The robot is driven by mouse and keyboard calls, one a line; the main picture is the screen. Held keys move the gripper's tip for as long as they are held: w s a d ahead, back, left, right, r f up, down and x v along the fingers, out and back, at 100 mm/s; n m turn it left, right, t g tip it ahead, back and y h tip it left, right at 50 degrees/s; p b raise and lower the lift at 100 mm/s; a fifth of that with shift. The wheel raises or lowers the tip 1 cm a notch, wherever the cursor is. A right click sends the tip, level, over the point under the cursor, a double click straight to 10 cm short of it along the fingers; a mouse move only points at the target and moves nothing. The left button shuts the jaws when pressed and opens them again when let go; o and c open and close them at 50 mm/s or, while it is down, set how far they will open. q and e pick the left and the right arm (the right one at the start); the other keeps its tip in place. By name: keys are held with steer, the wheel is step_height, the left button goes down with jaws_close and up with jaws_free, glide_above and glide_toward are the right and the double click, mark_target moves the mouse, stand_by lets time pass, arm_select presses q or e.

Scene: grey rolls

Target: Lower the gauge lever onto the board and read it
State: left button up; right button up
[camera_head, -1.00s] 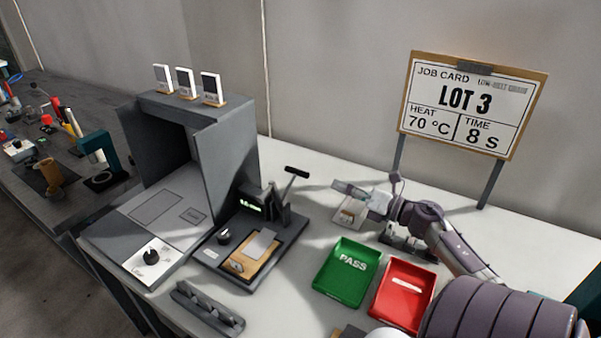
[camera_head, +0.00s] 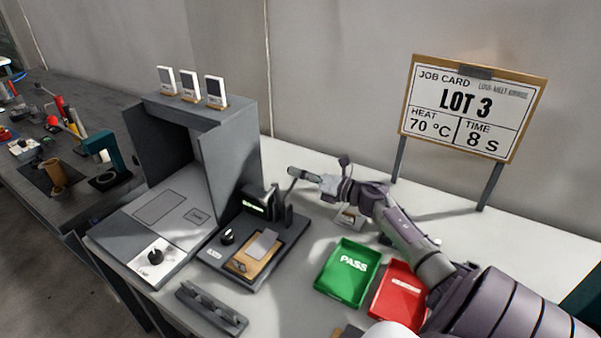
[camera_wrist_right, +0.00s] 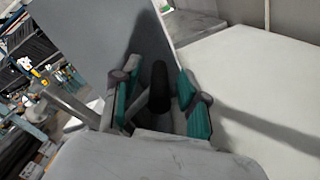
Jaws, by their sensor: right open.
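The gauge (camera_head: 258,203) is a dark unit with a small lit display, on a dark base beside the grey oven-like box. Its lever arm (camera_head: 287,216) rises at the right of the display. A tan board (camera_head: 240,266) with a grey plate on it lies flat on the gauge base. My right gripper (camera_head: 293,172) is at the top of the lever and hides its handle in the head view. In the wrist view, the black handle (camera_wrist_right: 158,90) stands between the two open teal-padded fingers. The display digits are too small to read. My left gripper is out of view.
A green PASS tray (camera_head: 345,290) and a red tray (camera_head: 393,292) lie right of the gauge. A dark notched rack (camera_head: 211,307) lies in front. A job card (camera_head: 470,108) stands behind, reading LOT 3, 70 °C, 8 S. Bare white table (camera_head: 430,195) lies at back right.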

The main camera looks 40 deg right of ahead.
mark_target(277, 185)
steer(key=shift+w, duration=0.1)
jaws_close()
steer(key=shift+a, duration=0.15)
stand_by(0.4)
steer(key=shift+s+a+r+n+b, duration=0.25)
steer(key=shift+a+r+n+b, duration=0.5)
steer(key=shift+n, duration=0.55)
steer(key=a+r+n, duration=0.1)
steer(key=n, duration=0.1)
steer(key=s+a+r+n+b, duration=0.1)
steer(key=a+n, duration=0.1)
steer(key=a+n+b, duration=0.1)
steer(key=a+n, duration=0.1)
steer(key=shift+s+r, duration=0.25)
steer(key=shift+r, duration=0.15)
steer(key=a+n, duration=0.2)
steer(key=shift+s+r+n, duration=0.1)
steer(key=shift+s+n, duration=0.2)
steer(key=shift+n, duration=0.1)
steer(key=shift+s+a+n, duration=0.2)
steer(key=shift+a+n, duration=0.4)
steer(key=shift+n, duration=0.05)
steer(key=shift+s+a+n, duration=0.15)
steer(key=shift+a+n, duration=0.45)
steer(key=shift+n, duration=0.05)
steer(key=shift+f, duration=0.2)
